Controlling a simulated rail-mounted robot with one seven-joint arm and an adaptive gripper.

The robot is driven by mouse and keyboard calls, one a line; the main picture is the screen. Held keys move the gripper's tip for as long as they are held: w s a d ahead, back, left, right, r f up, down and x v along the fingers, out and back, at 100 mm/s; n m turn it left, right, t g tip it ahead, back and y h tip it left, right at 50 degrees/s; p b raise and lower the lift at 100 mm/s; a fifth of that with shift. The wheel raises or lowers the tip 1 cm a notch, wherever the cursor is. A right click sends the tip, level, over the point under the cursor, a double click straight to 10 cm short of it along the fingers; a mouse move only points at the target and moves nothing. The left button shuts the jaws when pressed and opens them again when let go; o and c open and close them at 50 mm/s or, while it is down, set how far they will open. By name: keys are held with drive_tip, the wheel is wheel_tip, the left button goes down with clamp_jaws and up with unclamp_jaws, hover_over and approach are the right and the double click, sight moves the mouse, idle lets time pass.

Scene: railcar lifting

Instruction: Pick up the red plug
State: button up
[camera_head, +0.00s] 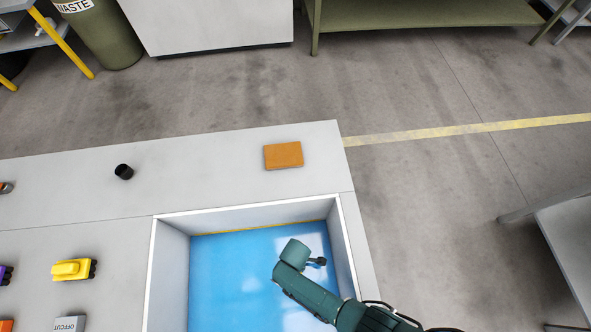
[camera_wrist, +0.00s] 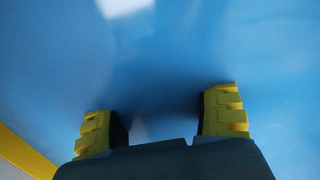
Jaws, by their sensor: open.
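I cannot make out the red plug with certainty. Beyond the fingers is only the shiny blue floor of a white-walled bin (camera_head: 171,258). In the head view my arm reaches over this bin, and the fingers are hidden there.
On the pale bench are an orange block (camera_head: 283,155), a black cylinder (camera_head: 124,171), a yellow piece (camera_head: 72,269) and a grey block marked OFFCUT (camera_head: 69,324). An orange piece (camera_head: 6,325) and a purple piece (camera_head: 5,274) are cut off at left. The bench's back strip is mostly clear.

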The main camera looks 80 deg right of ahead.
wheel_tip(320, 180, down, 3)
drive_tip(key=shift+r+b, duration=0.1)
drive_tip(key=shift+b, duration=0.35)
drive_tip(key=shift+r, duration=0.1)
drive_tip(key=shift+c, duration=0.3)
clamp_jaws()
drive_tip(key=shift+r, duration=0.1)
